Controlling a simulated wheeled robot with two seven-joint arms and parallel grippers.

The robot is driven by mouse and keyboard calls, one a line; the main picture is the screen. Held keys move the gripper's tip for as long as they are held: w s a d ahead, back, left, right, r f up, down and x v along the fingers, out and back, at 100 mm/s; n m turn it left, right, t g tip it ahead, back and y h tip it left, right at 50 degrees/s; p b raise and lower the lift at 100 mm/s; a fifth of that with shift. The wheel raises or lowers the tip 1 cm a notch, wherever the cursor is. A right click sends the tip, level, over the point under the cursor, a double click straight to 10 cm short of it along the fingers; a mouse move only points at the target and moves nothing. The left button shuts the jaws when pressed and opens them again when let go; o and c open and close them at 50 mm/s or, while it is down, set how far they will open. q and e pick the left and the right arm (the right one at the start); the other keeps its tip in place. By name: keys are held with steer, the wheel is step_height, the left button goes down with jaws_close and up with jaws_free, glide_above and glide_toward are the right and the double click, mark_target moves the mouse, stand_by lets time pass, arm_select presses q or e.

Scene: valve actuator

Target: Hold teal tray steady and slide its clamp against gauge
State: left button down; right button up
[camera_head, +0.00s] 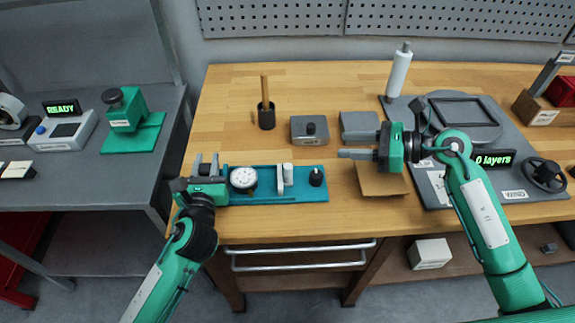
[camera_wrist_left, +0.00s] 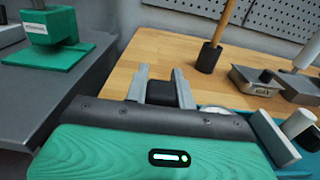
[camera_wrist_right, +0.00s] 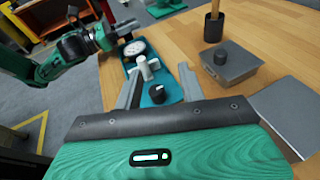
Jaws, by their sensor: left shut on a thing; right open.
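The teal tray (camera_head: 262,198) lies near the table's front edge. It bears a round white gauge (camera_head: 243,178), a white clamp (camera_head: 287,174) to the gauge's right, and a black knob (camera_head: 316,177) at its right end. The clamp stands apart from the gauge. My left gripper (camera_head: 206,163) is at the tray's left end, shut on a dark block (camera_wrist_left: 162,92) there. My right gripper (camera_head: 342,154) is open and empty, up and to the right of the tray. In the right wrist view, the clamp (camera_wrist_right: 146,68) and knob (camera_wrist_right: 157,93) show between its fingers.
Behind the tray stand a grey box with a knob (camera_head: 309,130) and a black cup with a wooden stick (camera_head: 266,117). A grey block (camera_head: 359,125) and a brown sheet (camera_head: 380,186) lie near my right gripper. A grey winding station (camera_head: 515,180) fills the right side.

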mark_target(287, 166)
steer(key=shift+n+g+h, duration=0.6)
steer(key=shift+n+g, duration=0.1)
steer(key=s+x, duration=0.1)
steer(key=x, duration=0.4)
steer(key=s+x, duration=0.1)
steer(key=x, duration=0.4)
steer(key=s+x, duration=0.1)
steer(key=x, duration=0.4)
steer(key=shift+s+a+f, duration=0.25)
steer(key=shift+a+f, duration=0.1)
steer(key=shift+a, duration=0.05)
jaws_close()
